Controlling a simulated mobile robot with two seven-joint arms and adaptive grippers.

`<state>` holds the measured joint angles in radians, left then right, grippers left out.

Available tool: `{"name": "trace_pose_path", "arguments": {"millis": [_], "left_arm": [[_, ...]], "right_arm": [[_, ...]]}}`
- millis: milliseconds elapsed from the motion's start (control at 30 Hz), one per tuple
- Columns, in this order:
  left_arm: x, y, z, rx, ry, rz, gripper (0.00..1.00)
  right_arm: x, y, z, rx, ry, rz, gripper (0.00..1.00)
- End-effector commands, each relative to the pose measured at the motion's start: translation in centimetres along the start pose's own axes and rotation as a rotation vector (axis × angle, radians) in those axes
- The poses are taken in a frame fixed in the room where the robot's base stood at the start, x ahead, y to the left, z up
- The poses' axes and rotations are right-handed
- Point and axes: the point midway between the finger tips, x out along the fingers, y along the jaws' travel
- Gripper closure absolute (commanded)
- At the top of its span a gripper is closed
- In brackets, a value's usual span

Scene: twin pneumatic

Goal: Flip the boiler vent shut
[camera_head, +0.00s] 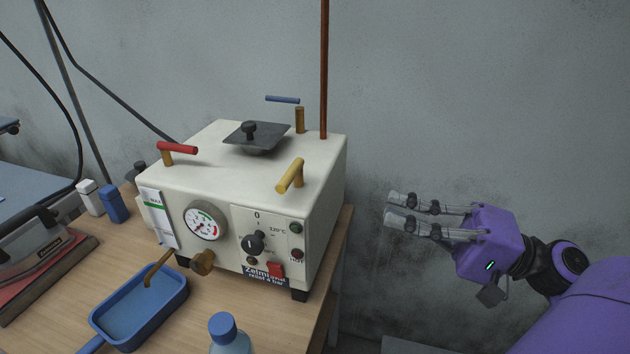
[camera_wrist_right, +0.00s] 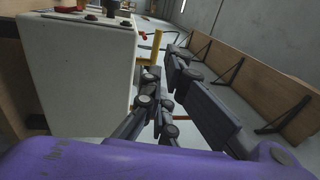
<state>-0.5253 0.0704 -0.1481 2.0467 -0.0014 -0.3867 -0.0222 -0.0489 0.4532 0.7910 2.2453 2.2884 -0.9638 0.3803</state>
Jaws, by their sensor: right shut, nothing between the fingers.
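The boiler (camera_head: 245,178) is a cream box on the wooden table. Three levers stand on its top: a red one (camera_head: 177,149) at the left, a yellow one (camera_head: 291,176) at the front right and a blue one (camera_head: 283,99) on a brass stem at the back. No label tells which one is the vent. My right gripper (camera_head: 388,208) is to the right of the boiler, apart from it, fingers pointing left; it is shut and empty. In the right wrist view the boiler's side (camera_wrist_right: 80,75) is left of the fingers. My left gripper is out of view.
A dark square lid (camera_head: 257,137) with a knob lies on the boiler top. A red-brown pipe (camera_head: 324,70) rises at the back right corner. A blue tray (camera_head: 140,306) and a bottle (camera_head: 228,335) stand in front. Between boiler and gripper is free room.

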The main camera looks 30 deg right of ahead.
Motion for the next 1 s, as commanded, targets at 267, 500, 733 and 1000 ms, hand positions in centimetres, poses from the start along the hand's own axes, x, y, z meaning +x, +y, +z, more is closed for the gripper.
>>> {"name": "trace_pose_path", "arguments": {"millis": [267, 500, 733, 1000], "left_arm": [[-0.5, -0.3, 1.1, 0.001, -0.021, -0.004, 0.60], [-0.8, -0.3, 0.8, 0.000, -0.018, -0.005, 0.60], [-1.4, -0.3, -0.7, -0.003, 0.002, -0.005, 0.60], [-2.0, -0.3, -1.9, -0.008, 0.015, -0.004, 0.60]], "right_arm": [[0.0, 0.1, -0.1, 0.001, 0.002, 0.001, 1.00], [2.3, -0.1, 0.0, -0.003, -0.002, 0.000, 1.00], [7.2, -0.3, 0.0, -0.003, -0.003, -0.001, 1.00], [12.2, -0.3, -0.1, -0.004, 0.000, -0.001, 1.00]]}}
